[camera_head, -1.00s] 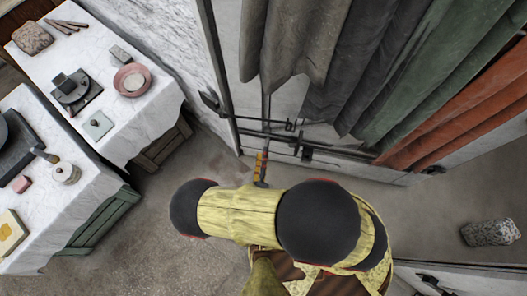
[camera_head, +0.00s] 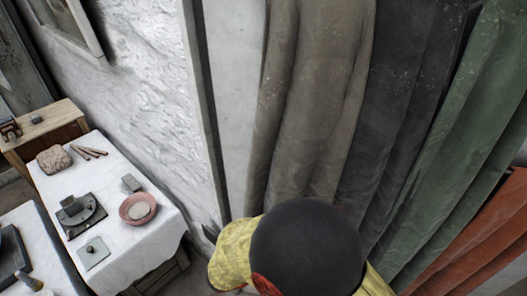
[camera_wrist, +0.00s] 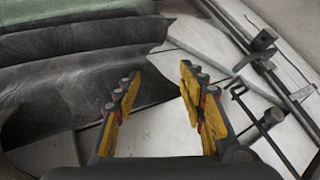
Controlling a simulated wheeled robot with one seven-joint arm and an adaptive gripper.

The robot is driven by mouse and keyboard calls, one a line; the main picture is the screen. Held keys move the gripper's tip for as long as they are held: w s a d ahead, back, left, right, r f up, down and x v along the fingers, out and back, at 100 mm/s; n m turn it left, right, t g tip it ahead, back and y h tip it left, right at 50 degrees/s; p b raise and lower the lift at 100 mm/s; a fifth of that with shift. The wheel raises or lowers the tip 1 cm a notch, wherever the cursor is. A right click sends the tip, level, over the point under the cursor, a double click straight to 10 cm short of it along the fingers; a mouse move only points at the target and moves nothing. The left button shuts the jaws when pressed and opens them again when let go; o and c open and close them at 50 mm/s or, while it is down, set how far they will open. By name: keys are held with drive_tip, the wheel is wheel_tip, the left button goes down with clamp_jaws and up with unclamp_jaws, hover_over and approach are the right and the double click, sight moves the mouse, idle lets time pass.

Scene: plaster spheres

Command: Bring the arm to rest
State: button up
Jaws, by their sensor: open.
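My gripper (camera_wrist: 158,85) shows in the wrist view with its two yellow-padded fingers apart and nothing between them. Behind the fingers are a pale panel and dark cloth. In the head view my yellow and black arm fills the bottom middle, in front of the hanging cloths, and my gripper is out of sight there.
Grey-brown (camera_head: 310,90), dark, green (camera_head: 455,140) and orange-red (camera_head: 480,240) cloths hang close to my arm. Metal rods (camera_wrist: 262,65) run beside the gripper. A white-covered table (camera_head: 140,255) at left holds a pink bowl (camera_head: 138,209), a stone (camera_head: 54,159) and small tools.

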drive_tip(key=s+d+r+m+y, duration=0.2)
drive_tip(key=s+d+r+y, duration=0.1)
drive_tip(key=r, duration=0.9)
drive_tip(key=s+d+r+m+t+y, duration=0.1)
drive_tip(key=s+d+r+y, duration=0.3)
drive_tip(key=r, duration=0.8)
drive_tip(key=s+m+y, duration=0.1)
drive_tip(key=s+y, duration=0.1)
drive_tip(key=y, duration=0.2)
drive_tip(key=shift+r, duration=0.3)
